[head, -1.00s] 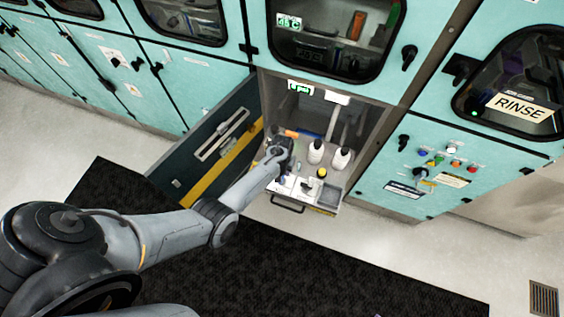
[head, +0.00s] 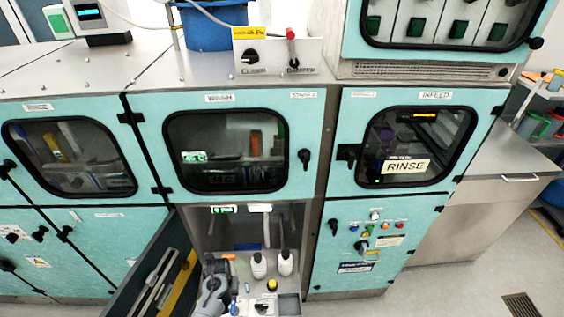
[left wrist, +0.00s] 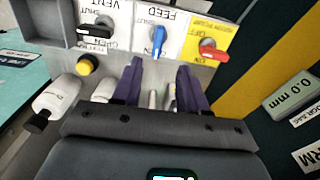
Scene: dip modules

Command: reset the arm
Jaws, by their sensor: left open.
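My left arm reaches from the bottom of the head view to the left side of the open lower compartment, where its wrist (head: 214,284) hides the fingers. In the left wrist view my left gripper (left wrist: 160,78) has two purple fingers spread apart. No object is clearly held; small pale and blue items show beyond the gap. Past the fingertips is a panel with a black handle (left wrist: 97,33), a blue handle (left wrist: 158,44) and a red handle (left wrist: 213,52). My right gripper is not in view.
Two white bottles, one (head: 259,266) and another (head: 285,262), stand on the pulled-out tray right of my wrist. A yellow-topped item (head: 272,285) is in front of them. The open dark door (head: 150,272) with a yellow strip flanks my arm on the left.

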